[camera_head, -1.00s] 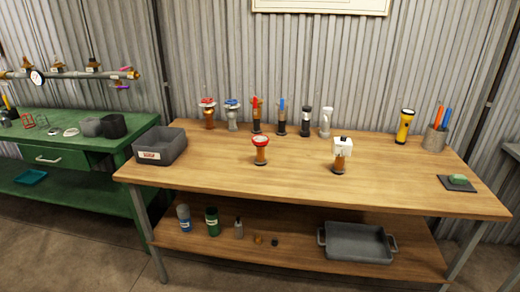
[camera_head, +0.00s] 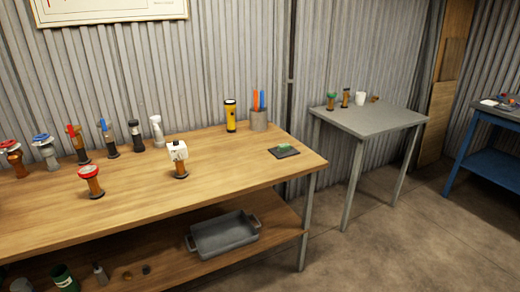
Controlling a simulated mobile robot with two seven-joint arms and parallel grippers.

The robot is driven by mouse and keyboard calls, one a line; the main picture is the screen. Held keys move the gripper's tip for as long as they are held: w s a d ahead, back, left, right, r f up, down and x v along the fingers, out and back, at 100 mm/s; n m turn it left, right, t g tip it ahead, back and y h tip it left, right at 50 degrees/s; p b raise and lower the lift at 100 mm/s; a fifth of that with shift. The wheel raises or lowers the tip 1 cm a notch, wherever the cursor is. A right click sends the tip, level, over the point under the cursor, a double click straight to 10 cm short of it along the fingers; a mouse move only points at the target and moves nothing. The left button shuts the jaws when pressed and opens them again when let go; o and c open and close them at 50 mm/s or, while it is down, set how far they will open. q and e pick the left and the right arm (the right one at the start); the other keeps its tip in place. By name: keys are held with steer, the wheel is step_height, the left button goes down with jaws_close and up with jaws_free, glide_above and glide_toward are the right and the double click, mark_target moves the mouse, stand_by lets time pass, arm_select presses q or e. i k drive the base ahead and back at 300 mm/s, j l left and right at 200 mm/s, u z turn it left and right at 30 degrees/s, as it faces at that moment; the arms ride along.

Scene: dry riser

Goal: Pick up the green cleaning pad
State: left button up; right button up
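The green cleaning pad (camera_head: 284,147) is small and lies on a flat dark tray (camera_head: 277,154) near the right end of the wooden workbench (camera_head: 225,172). It sits in front of the cup of coloured tools. Neither of my grippers shows in the head view, so nothing of mine is seen near the pad.
A yellow flashlight (camera_head: 230,116) and a grey tool cup (camera_head: 258,120) stand behind the pad. A white-topped fitting (camera_head: 177,160) and a red-topped valve (camera_head: 91,183) stand to its left. A grey tray (camera_head: 223,236) is below. Open floor (camera_head: 400,240) lies at right.

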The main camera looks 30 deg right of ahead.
mark_target(283, 148)
steer(key=i+l, duration=0.15)
steer(key=l, duration=0.2)
steer(key=i+l, duration=0.35)
steer(key=l, duration=0.3)
steer(key=i+l, duration=0.15)
steer(key=l, duration=0.2)
steer(key=i+l, duration=0.2)
steer(key=l, duration=0.15)
